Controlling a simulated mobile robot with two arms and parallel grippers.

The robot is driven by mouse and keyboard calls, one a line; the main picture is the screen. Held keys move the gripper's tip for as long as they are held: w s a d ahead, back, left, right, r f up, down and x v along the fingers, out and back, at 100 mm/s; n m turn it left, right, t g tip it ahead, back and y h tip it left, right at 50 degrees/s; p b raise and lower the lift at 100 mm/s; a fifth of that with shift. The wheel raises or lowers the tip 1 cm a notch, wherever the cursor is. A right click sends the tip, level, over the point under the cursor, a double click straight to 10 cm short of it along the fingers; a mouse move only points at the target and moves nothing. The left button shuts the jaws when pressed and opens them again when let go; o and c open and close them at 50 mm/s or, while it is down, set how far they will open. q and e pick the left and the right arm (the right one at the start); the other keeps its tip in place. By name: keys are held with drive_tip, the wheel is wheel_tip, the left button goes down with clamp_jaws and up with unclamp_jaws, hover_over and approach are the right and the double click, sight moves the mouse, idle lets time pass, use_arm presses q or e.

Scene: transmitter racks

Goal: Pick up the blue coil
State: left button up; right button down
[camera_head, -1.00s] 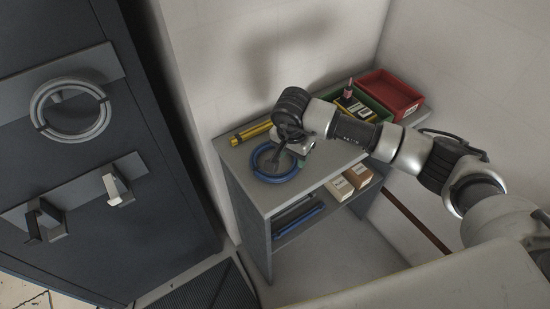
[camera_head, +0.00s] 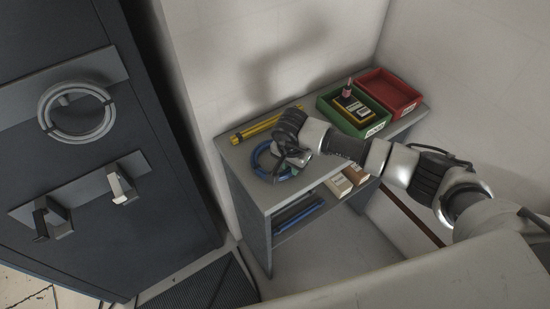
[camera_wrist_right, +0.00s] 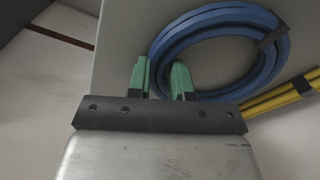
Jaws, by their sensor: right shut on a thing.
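The blue coil (camera_head: 256,158) lies at the near left part of the grey shelf top, partly hidden behind my right gripper (camera_head: 283,172). In the right wrist view the coil (camera_wrist_right: 277,57) is a ring of several loops with a dark band. The green fingers of my right gripper (camera_wrist_right: 160,80) stand on either side of the coil's near edge and are shut on it. I cannot tell any gap between the coil and the shelf top. My left gripper is not in view.
Yellow rods (camera_head: 262,126) lie behind the coil. A green bin (camera_head: 376,127) and a red bin (camera_head: 409,99) stand at the right of the shelf unit (camera_head: 232,186). Small boxes (camera_head: 339,186) sit on the lower shelf. A dark cabinet (camera_head: 95,210) with handles stands at left.

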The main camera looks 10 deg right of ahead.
drive_tip(key=shift+r, duration=0.1)
wheel_tip(320, 180, up, 4)
drive_tip(key=shift+d+b, duration=0.1)
drive_tip(key=shift+b, duration=0.95)
drive_tip(key=s+d+r+b, duration=0.2)
drive_tip(key=s+d+r, duration=0.4)
drive_tip(key=s, duration=0.3)
drive_tip(key=shift+s+d+r+b, duration=0.2)
drive_tip(key=shift+d+r+b, duration=0.15)
drive_tip(key=shift+r, duration=0.1)
drive_tip(key=shift+a, duration=0.1)
